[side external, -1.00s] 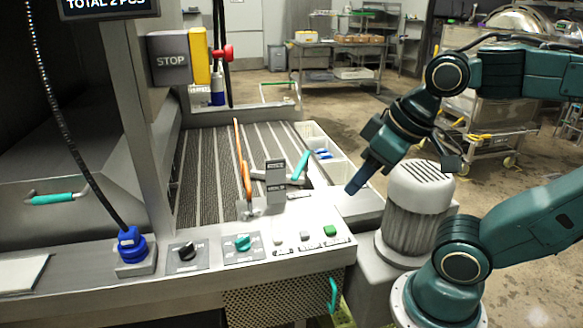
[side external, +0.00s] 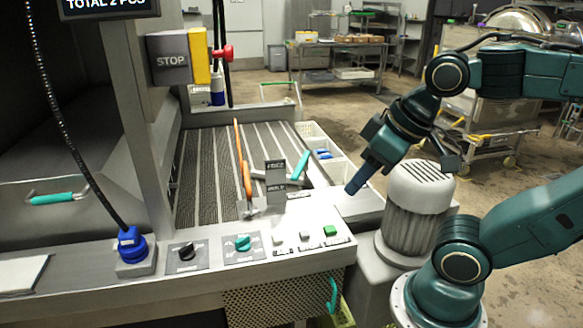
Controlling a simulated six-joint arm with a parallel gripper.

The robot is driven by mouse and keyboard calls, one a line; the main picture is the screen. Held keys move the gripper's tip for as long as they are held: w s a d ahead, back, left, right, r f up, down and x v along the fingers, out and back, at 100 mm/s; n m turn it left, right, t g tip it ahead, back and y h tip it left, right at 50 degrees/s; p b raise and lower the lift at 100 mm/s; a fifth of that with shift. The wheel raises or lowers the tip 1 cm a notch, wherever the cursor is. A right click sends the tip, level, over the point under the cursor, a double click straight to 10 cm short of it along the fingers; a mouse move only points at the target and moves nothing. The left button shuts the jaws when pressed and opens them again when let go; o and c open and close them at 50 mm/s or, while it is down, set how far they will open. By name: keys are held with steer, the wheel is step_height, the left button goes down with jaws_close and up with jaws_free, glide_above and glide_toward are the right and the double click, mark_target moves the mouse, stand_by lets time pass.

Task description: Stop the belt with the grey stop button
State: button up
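A row of small square buttons sits at the right end of the steel control panel. From left to right they are a pale one (side external: 278,240), a grey one (side external: 305,236) and a green one (side external: 330,231). Their printed labels are too small to read with certainty. The slatted belt (side external: 200,165) lies behind the panel. My gripper (side external: 354,187) points down and left, above and to the right of the buttons, apart from them and holding nothing visible. Its dark blue fingers show as one narrow block, so any gap between them is hidden.
A black knob (side external: 187,252) and a teal knob (side external: 243,243) are left of the buttons. A small upright sign (side external: 275,175) and an orange-handled lever (side external: 244,170) stand behind them. A larger STOP sign box (side external: 170,60) with a red knob (side external: 228,52) is higher up.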

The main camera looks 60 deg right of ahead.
jaws_close()
stand_by(1.8)
